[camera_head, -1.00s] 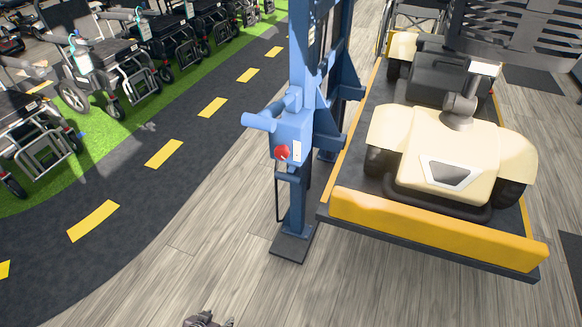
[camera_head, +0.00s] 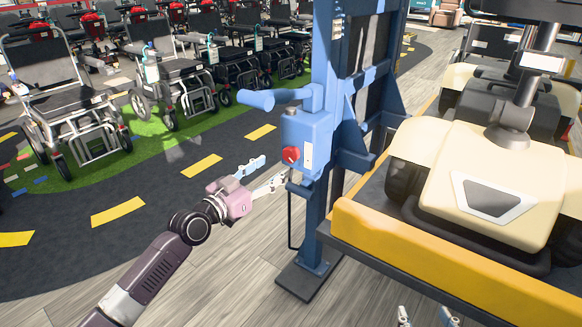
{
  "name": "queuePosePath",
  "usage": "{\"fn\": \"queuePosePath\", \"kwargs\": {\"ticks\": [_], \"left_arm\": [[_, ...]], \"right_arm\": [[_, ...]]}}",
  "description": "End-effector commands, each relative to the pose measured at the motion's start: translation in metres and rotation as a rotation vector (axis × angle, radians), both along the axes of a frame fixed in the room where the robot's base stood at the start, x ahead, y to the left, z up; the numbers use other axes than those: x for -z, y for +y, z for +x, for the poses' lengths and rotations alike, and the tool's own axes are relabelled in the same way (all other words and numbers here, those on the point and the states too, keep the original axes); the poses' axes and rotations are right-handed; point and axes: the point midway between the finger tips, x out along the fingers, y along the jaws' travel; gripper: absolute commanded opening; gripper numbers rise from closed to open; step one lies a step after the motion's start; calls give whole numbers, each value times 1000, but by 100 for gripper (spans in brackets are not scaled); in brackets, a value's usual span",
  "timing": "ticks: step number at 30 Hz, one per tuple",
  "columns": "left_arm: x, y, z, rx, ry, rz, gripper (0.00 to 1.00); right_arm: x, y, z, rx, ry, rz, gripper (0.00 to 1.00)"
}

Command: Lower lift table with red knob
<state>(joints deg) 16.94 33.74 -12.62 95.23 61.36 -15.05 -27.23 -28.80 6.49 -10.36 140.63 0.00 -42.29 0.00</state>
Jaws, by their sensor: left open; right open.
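The red knob (camera_head: 291,155) sits on the front of the blue control box (camera_head: 308,140) on the lift's blue post (camera_head: 340,90). The lift table (camera_head: 440,250), with a yellow front edge, is raised off the floor and carries a cream scooter (camera_head: 480,180). My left gripper (camera_head: 274,172) is open and empty, its fingers pointing right, just left of and slightly below the knob; I cannot tell whether it touches the box. My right gripper (camera_head: 426,317) shows only its open fingertips at the bottom edge, in front of the table.
A blue handle (camera_head: 270,99) juts left from the box above my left gripper. The post's dark foot plate (camera_head: 303,280) stands on the wooden floor. Several wheelchairs (camera_head: 70,105) line the green strip at the left, beyond a dark road with yellow dashes.

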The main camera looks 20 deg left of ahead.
Motion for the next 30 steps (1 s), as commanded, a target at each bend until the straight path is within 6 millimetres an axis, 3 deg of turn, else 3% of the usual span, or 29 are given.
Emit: {"fn": "queuePosePath", "kwargs": {"ticks": [11, 18, 29, 30], "left_arm": [[0, -19, 49, 0, 0, -4, 51], [1, -25, 67, 0, 2, -2, 51], [1, -26, 71, 0, 3, -1, 51], [1, -26, 70, 0, 3, -1, 48]], "right_arm": [[-53, 12, 19, -16, -248, 61, 51], [-83, 17, 22, -25, -376, 94, 51], [-90, 18, 22, -26, -403, 101, 51], [-90, 18, 22, -26, -403, 101, 51]]}}
